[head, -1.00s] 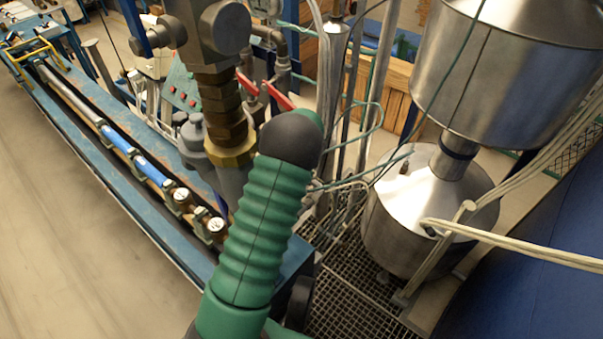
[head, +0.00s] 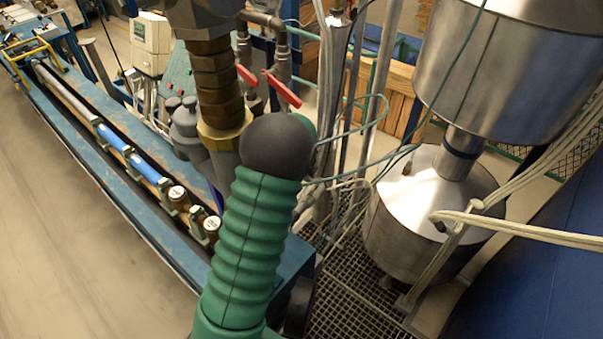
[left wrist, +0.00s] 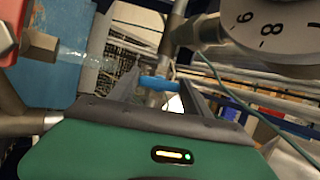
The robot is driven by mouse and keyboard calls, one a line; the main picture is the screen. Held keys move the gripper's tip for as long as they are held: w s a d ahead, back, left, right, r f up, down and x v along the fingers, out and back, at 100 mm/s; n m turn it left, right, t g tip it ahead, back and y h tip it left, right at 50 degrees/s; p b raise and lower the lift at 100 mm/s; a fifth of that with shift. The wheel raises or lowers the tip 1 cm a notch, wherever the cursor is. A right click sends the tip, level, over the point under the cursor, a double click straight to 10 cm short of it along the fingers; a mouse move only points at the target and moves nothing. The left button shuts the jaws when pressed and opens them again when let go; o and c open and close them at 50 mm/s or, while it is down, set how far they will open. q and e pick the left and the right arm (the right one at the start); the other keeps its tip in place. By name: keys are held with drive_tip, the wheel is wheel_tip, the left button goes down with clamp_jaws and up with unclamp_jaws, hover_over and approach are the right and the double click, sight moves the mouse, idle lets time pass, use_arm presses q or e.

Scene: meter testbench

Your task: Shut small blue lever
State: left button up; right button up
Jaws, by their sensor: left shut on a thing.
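The small blue lever (left wrist: 157,84) shows in the middle of the left wrist view, on a grey pipe. My left gripper (left wrist: 160,92) has its two dark fingers on either side of it and is shut on it. The lever's ends are partly hidden by the fingers. In the head view, a green ribbed arm of mine with a black cap fills the middle, and neither the lever nor a gripper can be made out there. My right gripper is in neither view.
In the head view, red levers (head: 284,89) stand behind my arm, a steel tank (head: 415,205) at right, and the blue bench (head: 150,212) at left.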

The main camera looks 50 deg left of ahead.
use_arm(q)
drive_tip(key=shift+m, duration=0.5)
drive_tip(key=o, duration=1.4)
drive_tip(key=shift+c, duration=0.2)
drive_tip(key=b+v, duration=0.1)
drive_tip(key=v, duration=1.5)
drive_tip(key=shift+s+d+r, duration=0.2)
drive_tip(key=shift+s+d, duration=0.05)
drive_tip(key=shift+a, duration=0.15)
